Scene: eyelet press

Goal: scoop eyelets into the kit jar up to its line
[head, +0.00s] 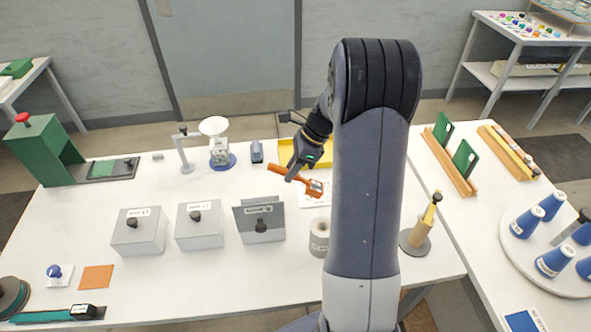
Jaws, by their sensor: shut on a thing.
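My gripper (292,174) is shut on an orange scoop (279,168), above the back middle of the table. The scoop's head (315,188) points right and toward the front; whether it holds eyelets is too small to tell. A small clear jar (220,157) stands on a blue disc to the left of my gripper, under a white funnel (214,125). Its line and fill level cannot be made out.
A stand (184,153) is beside the funnel. A yellow tray (287,153) and a white card (306,200) lie near the scoop, partly hidden by my arm. A grey roll (319,238) stands right of the bins. A green press (45,150) is at the far left.

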